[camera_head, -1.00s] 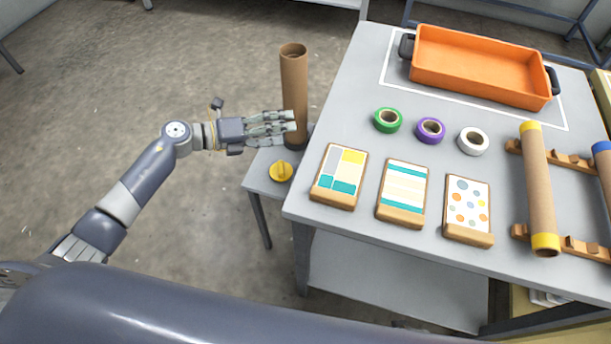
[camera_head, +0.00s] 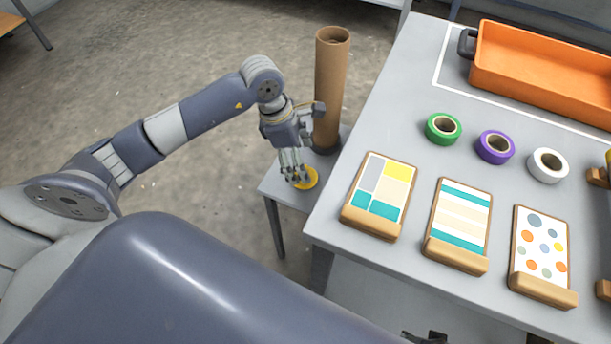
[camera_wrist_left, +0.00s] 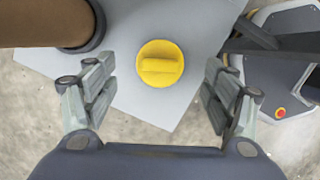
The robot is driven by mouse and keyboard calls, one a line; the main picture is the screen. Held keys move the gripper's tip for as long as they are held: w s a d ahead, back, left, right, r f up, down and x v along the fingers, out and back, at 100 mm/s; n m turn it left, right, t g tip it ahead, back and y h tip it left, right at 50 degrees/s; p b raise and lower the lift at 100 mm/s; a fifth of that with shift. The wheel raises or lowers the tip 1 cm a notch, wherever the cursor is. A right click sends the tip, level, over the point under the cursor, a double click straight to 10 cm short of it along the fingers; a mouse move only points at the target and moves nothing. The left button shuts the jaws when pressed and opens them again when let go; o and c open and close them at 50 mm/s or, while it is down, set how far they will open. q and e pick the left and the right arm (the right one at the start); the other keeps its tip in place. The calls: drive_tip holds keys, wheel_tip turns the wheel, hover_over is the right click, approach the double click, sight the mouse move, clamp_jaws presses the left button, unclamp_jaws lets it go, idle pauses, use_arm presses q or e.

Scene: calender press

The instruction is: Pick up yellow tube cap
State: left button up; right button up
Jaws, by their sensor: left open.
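The yellow tube cap (camera_wrist_left: 160,64) is round with a raised grip bar and lies on a small grey side table (camera_wrist_left: 150,108). My left gripper (camera_wrist_left: 150,88) is open above it, pointing down, with the fingers on either side and apart from the cap. In the head view the left gripper (camera_head: 293,172) partly covers the cap (camera_head: 309,181). A brown cardboard tube (camera_head: 330,85) stands upright in a dark base right beside the left hand.
The grey main table (camera_head: 425,95) stands to the right, holding an orange tray (camera_head: 545,75), green (camera_head: 443,128), purple (camera_head: 495,146) and white (camera_head: 547,165) tape rolls and several patterned cards on wooden stands. The upright tube is close to the left hand.

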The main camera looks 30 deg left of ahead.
sight(313, 174)
use_arm(q)
drive_tip(key=x, duration=0.5)
drive_tip(key=shift+s+f+b, duration=0.1)
drive_tip(key=shift+f+b, duration=0.25)
drive_tip(key=shift+f, duration=0.1)
use_arm(e)
drive_tip(key=shift+w+r, duration=0.2)
drive_tip(key=shift+r, duration=0.45)
drive_tip(key=shift+w+r, duration=0.15)
drive_tip(key=shift+r, duration=0.45)
use_arm(q)
drive_tip(key=shift+a, duration=0.1)
drive_tip(key=shift+c, duration=0.2)
drive_tip(key=c, duration=0.9)
